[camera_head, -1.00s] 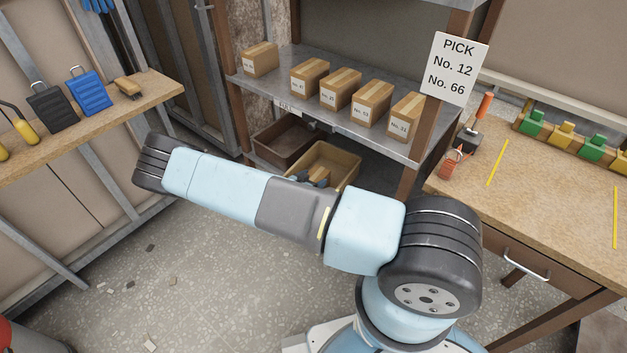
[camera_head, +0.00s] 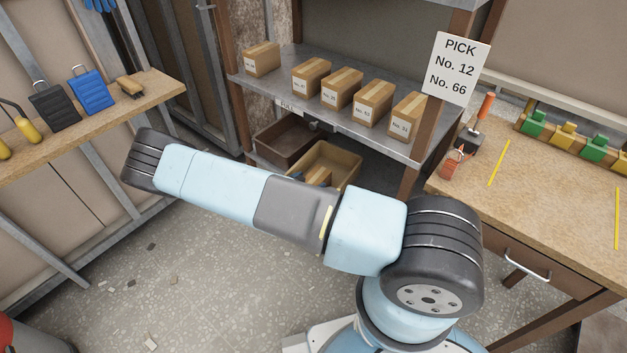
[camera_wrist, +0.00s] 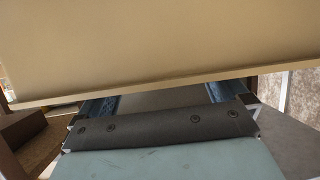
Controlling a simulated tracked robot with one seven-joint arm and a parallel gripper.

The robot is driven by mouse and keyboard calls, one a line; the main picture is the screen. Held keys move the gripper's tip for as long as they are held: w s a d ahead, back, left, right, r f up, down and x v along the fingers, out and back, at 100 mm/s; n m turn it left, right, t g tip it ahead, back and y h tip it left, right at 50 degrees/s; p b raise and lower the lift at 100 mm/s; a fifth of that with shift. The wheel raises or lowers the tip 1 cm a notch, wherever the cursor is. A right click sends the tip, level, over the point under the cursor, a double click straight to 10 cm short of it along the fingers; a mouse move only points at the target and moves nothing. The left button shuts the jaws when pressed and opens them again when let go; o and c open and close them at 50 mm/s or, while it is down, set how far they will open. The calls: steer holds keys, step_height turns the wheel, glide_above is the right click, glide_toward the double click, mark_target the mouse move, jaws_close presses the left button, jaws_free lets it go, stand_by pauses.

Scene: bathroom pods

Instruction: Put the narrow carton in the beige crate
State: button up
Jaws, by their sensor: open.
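The beige crate (camera_head: 345,160) stands on the low shelf, with a brown crate to its left. A small brown carton (camera_head: 319,176) shows inside the beige crate, partly hidden behind my arm; I take it for the narrow carton, but its label is not readable. In the wrist view a beige wall with a rim (camera_wrist: 160,45), probably the crate's, fills the upper part. My gripper (camera_wrist: 160,99) is open, its two blue-padded fingers running behind that rim. The fingertips are hidden. The carton does not show in the wrist view.
Several labelled cartons (camera_head: 342,87) stand in a row on the metal shelf (camera_head: 290,95) above the crates. A sign (camera_head: 456,68) reads PICK No. 12, No. 66. A brown crate (camera_head: 287,142) adjoins the beige one. A workbench (camera_head: 550,190) is at right.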

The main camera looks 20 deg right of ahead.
steer(key=v, duration=0.9)
steer(key=w+a+r+g+y, duration=0.3)
steer(key=a+r+y, duration=0.1)
steer(key=r, duration=0.3)
step_height(320, 180, up, 29)
steer(key=s+a+n+g+y, duration=0.1)
steer(key=s+a+n+y, duration=0.15)
steer(key=y, duration=0.55)
steer(key=s+d+r+n+y, duration=0.1)
steer(key=s+d+r+n, duration=0.1)
steer(key=s+d+r, duration=0.35)
steer(key=s+d+r+n, duration=0.3)
steer(key=s+r, duration=0.4)
steer(key=r, duration=0.4)
steer(key=s+d+r+n+h, duration=0.1)
steer(key=s+d, duration=0.3)
steer(key=s, duration=0.4)
steer(key=s+d+r+n+h, duration=0.1)
steer(key=s+d+r, duration=0.3)
steer(key=s, duration=0.4)
steer(key=shift+s+d+r+h, duration=0.25)
steer(key=shift+d+h, duration=0.1)
steer(key=shift+h, duration=0.05)
